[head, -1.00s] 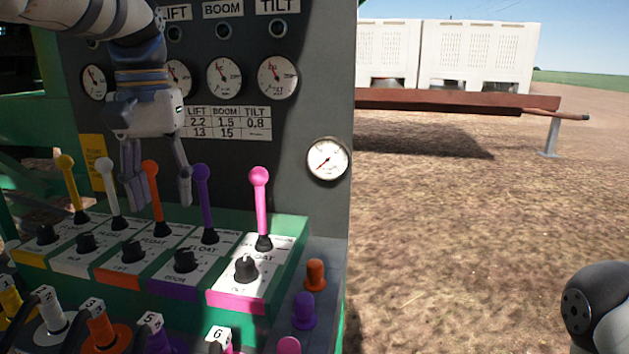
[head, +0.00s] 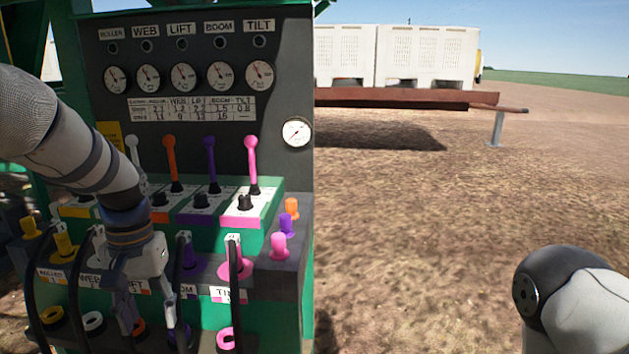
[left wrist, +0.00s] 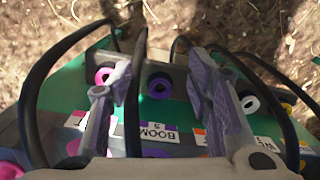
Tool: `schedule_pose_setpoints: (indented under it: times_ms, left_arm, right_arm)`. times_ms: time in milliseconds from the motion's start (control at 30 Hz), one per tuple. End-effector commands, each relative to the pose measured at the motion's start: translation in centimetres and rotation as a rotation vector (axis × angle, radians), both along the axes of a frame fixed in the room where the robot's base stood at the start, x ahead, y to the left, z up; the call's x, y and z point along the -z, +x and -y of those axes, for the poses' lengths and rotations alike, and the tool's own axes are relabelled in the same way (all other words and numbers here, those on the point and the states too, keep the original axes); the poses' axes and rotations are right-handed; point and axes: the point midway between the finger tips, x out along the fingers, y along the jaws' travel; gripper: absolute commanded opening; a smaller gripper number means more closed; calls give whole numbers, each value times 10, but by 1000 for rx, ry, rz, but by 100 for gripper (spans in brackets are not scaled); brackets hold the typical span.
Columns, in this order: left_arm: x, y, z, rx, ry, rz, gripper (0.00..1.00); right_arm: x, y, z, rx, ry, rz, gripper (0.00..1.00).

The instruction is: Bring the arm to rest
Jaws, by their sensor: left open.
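My left gripper (head: 146,312) is in front of the lower part of the control panel (head: 290,215), at the height of the hose couplings. It is open and its fingers point down. In the left wrist view its two spread fingers (left wrist: 165,95) hang above the BOOM label (left wrist: 153,134), with nothing held between them. My left arm comes in from the left and hides part of the panel. At the lower right, part of my other arm (head: 575,300) shows, but its gripper is out of view.
Coloured levers, such as the pink one (head: 251,165), stand on the panel's ledge. Black hoses (head: 235,270) loop down close beside the left gripper. A gauge (head: 297,132) sits on the panel's right side. Bare ground (head: 420,240) to the right is free. White bins (head: 425,55) stand behind.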

Motion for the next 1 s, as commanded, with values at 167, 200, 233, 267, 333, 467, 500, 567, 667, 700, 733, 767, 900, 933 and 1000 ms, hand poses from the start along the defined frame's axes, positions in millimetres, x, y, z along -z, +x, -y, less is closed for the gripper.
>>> schedule_pose_setpoints:
  times_ms: [167,200,233,267,333,467,500,567,667,700,733,767,900,933,1000]
  left_arm:
    - [146,-84,10,34,4,-52,46]
    - [174,-112,14,44,3,-59,46]
    - [192,-136,17,52,1,-65,46]
    - [209,-160,20,59,0,-71,46]
    - [236,-219,27,76,-7,-82,46]
    - [250,-311,40,99,-25,-94,46]
    - [248,-330,42,104,-30,-96,46]
    - [245,-351,46,107,-37,-95,46]
    - [241,-365,48,110,-40,-90,46]
    - [240,-366,48,110,-41,-88,46]
    - [240,-366,48,110,-40,-86,46]
    - [240,-365,48,110,-40,-85,46]
    - [241,-365,48,110,-40,-85,46]
    - [241,-365,48,110,-40,-85,46]
    - [241,-364,48,110,-40,-85,46]
  right_arm:
    - [-1,-2,0,0,0,-4,40]
    - [-1,-2,0,0,0,-4,40]
    - [-1,-2,0,0,0,-4,40]
    - [-1,-2,0,0,0,-4,40]
    - [-1,-1,0,0,0,-3,40]
    - [-1,-1,0,0,0,-2,40]
    - [-1,-1,0,0,0,-2,40]
    - [-1,-1,0,0,0,-2,40]
    - [-1,-1,0,0,0,-2,40]
    - [-1,-1,0,0,0,-2,40]
    - [-1,-1,0,0,0,-2,40]
    - [-1,-1,0,0,0,-2,40]
    - [-1,-1,0,0,0,-3,40]
    - [-1,-1,0,0,0,-3,40]
    - [-1,-1,0,0,0,-3,40]
